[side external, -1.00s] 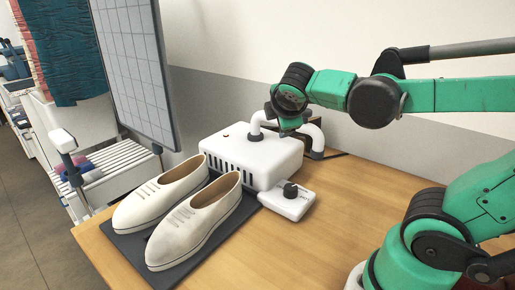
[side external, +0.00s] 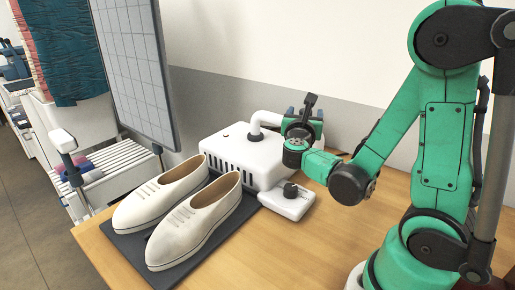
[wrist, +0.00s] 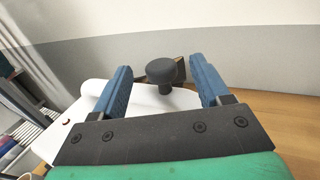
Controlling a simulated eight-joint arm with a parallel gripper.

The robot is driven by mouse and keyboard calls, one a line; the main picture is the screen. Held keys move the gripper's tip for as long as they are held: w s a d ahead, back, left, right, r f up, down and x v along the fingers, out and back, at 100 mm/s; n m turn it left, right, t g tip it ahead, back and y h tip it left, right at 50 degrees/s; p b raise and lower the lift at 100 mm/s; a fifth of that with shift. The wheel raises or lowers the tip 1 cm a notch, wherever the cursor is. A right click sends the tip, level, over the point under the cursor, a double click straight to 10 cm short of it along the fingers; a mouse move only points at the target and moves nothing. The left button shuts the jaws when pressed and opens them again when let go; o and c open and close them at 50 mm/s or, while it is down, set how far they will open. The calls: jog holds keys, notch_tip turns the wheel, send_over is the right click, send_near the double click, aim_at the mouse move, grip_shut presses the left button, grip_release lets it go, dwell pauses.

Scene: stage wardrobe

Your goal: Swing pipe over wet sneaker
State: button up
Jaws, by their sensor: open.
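Two off-white sneakers (side external: 163,193) (side external: 196,226) lie side by side on a dark mat in the side view; I cannot tell which is wet. Behind them is a white vented dryer box (side external: 240,155). A white pipe (side external: 262,119) rises from its top and bends right, where my gripper hides the rest. My gripper (wrist: 163,82) is at the pipe's right part, its blue fingers apart. In the wrist view a dark round-topped knob (wrist: 162,71) stands between or just beyond the fingers; contact is not visible. The sneakers are outside the wrist view.
A small white control box (side external: 284,206) with a black dial sits right of the sneakers. A gridded panel (side external: 135,60) stands at the back left. The wall is close behind the dryer. The wooden table (side external: 290,250) is clear in front.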

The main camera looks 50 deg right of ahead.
jog(key=shift+x, duration=2.1)
grip_shut()
